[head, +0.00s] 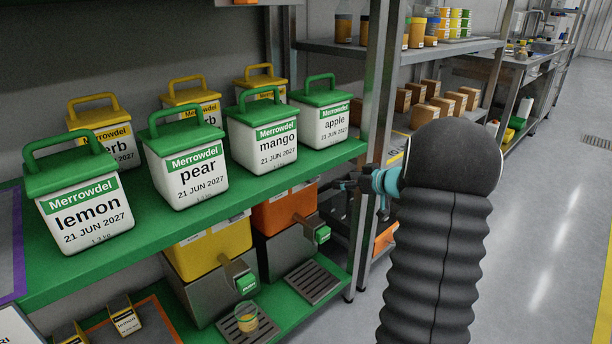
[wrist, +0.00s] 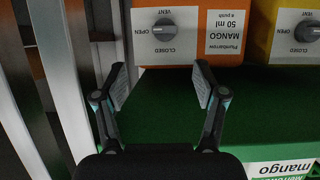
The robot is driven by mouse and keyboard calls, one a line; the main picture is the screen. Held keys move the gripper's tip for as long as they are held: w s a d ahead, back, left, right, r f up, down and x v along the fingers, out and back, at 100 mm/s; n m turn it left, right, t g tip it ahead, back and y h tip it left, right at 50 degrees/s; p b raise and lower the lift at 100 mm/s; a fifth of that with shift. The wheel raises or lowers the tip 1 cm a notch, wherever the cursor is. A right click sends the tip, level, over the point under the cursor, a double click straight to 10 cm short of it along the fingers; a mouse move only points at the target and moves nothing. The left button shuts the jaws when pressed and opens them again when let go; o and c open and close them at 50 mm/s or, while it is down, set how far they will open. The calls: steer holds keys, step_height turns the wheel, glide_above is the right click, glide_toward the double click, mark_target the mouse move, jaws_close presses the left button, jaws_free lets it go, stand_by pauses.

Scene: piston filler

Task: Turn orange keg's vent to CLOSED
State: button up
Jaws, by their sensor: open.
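The orange keg (head: 283,210) stands under the green shelf in the head view. In the wrist view the orange keg (wrist: 225,55) shows at the top, with its MANGO label inverted. Its grey vent knob (wrist: 164,30) sits on a pale plate, with OPEN at the left and CLOSED below the knob in the picture. The exact pointing of the knob is too small to tell. My gripper (wrist: 160,87) is open and empty, its fingers spread below the vent plate and apart from it. In the head view my gripper (head: 352,184) is beside the shelf's right post.
A yellow keg (head: 212,248) with its own vent knob (wrist: 308,31) stands beside the orange one. Lidded tubs, including the mango tub (head: 262,135), stand on the green shelf (head: 215,212). Metal posts (head: 372,130) stand close to my gripper. Aisle floor (head: 545,240) is clear at right.

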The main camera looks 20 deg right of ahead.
mark_target(315, 180)
steer(key=x, duration=0.9)
steer(key=b+x, duration=0.1)
steer(key=x, duration=0.4)
steer(key=shift+a+f, duration=0.15)
steer(key=shift+a, duration=0.25)
steer(key=c, duration=1.2)
